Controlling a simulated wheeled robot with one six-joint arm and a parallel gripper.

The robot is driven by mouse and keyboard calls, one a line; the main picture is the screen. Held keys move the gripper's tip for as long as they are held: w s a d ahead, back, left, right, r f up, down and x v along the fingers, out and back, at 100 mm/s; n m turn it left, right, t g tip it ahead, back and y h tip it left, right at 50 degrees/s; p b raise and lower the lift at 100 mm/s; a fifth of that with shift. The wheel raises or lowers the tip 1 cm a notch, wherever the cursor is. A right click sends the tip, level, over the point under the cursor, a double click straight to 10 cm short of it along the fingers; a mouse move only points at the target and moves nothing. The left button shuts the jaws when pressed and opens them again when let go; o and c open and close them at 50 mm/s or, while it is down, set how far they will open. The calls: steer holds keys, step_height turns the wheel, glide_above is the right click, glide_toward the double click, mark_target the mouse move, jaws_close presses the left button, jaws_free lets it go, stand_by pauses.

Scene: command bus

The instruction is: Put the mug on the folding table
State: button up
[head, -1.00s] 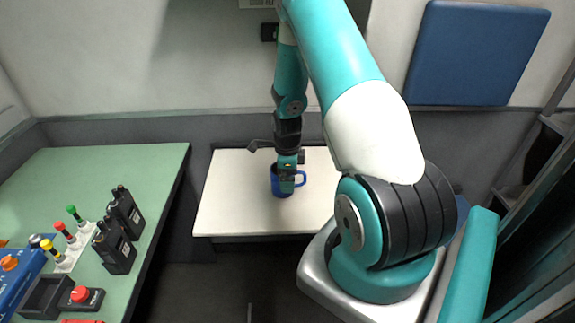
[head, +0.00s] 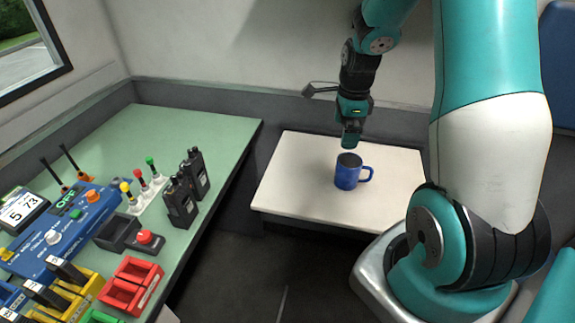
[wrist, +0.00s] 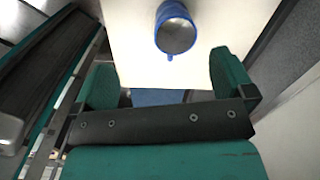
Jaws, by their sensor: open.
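The blue mug (head: 347,178) stands upright on the white folding table (head: 300,190), its handle to the right in the head view. In the wrist view the mug (wrist: 175,30) shows at the top, on the pale table top (wrist: 130,50). My gripper (head: 351,138) hangs just above and behind the mug, apart from it. In the wrist view my gripper's (wrist: 168,80) two fingers are spread wide with nothing between them, and the mug lies beyond them.
A green desk (head: 190,130) stands to the left of the folding table. It carries black radios (head: 183,195), a blue control box (head: 70,225), a red tray (head: 132,285) and small coloured lamps (head: 145,185). The table top around the mug is clear.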

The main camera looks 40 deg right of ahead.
steer(key=s+a+r+n+y, duration=0.1)
steer(key=a+r+n, duration=0.2)
steer(key=a+n, duration=0.3)
steer(key=s+a+r+n, duration=0.1)
steer(key=a+r+n, duration=0.35)
steer(key=a, duration=0.35)
steer(key=s+a+r+n+y, duration=0.1)
steer(key=s+a+r+n, duration=0.1)
steer(key=a+n, duration=0.45)
steer(key=s+a+r+n+y, duration=0.2)
steer(key=s+a+r+n, duration=0.3)
steer(key=s+a+n, duration=0.7)
steer(key=s+n, duration=0.1)
steer(key=n, duration=0.2)
steer(key=shift+s, duration=0.1)
